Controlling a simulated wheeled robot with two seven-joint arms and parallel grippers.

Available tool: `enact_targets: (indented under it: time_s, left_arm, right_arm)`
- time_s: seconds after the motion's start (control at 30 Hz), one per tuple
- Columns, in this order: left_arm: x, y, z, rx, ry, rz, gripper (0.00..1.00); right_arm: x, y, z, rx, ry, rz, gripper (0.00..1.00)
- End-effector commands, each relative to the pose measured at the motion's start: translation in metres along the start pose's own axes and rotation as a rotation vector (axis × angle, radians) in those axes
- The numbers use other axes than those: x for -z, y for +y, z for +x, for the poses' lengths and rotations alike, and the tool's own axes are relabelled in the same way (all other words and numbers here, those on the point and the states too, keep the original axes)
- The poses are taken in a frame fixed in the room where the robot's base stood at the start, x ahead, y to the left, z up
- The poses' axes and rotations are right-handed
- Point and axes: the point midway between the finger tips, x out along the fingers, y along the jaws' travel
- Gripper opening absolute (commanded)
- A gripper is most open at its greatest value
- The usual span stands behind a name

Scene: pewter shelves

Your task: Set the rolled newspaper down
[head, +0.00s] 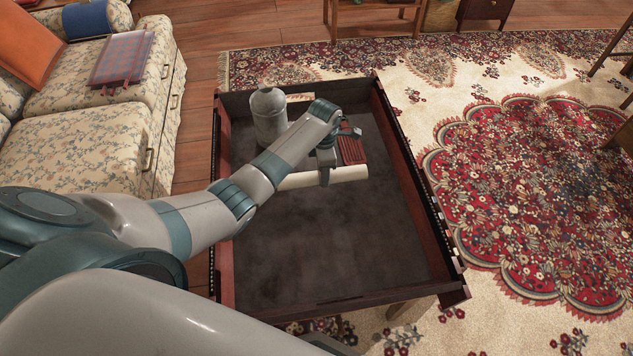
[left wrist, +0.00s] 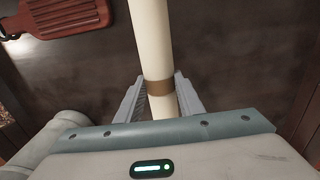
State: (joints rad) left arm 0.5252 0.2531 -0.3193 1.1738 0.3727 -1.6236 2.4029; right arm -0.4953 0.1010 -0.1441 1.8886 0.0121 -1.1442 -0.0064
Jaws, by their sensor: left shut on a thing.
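The rolled newspaper (head: 347,173) is a long cream roll lying crosswise over the dark recessed table (head: 345,245). In the left wrist view the rolled newspaper (left wrist: 151,40) has a brown band around it and runs away from me between the fingers. My left gripper (head: 325,178) points down and is shut on the roll near the band; its fingers also show in the left wrist view (left wrist: 160,98). My wrist hides part of the roll in the head view. I cannot tell whether the roll touches the table's floor. My right gripper is not in view.
A pale grey bottle-like vessel (head: 268,117) stands in the table's far left corner. A reddish-brown ribbed paddle-like thing (head: 352,150) lies just beyond the roll. Raised walls (head: 415,190) edge the table. Its near half is bare. A floral sofa (head: 90,120) stands at left.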

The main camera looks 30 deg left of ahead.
Motion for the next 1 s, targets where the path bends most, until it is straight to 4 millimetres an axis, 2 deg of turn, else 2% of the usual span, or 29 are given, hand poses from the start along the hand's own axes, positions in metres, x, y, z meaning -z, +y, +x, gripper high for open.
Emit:
enact_targets:
  time_s: [0.03, 0.2, 0.57, 0.7, 0.8, 1.0]
  left_arm:
    - [0.008, 0.003, 0.005, -0.001, 0.002, -0.001, 0.08]
    - [0.018, 0.006, 0.011, -0.001, 0.000, 0.001, 0.08]
    - [0.018, 0.006, 0.013, -0.001, -0.001, 0.001, 0.08]
    - [0.019, 0.005, 0.025, 0.000, 0.002, 0.000, 0.08]
    - [0.019, 0.005, 0.038, 0.000, 0.002, 0.001, 0.08]
    - [0.019, 0.006, 0.052, -0.001, 0.000, 0.000, 0.08]
  right_arm:
    - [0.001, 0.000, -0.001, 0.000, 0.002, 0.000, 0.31]
    - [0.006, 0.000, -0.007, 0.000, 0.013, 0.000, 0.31]
    - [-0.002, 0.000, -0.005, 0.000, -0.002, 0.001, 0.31]
    - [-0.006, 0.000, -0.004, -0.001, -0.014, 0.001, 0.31]
    - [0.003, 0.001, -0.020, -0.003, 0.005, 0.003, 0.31]
    - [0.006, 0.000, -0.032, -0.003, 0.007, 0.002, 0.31]
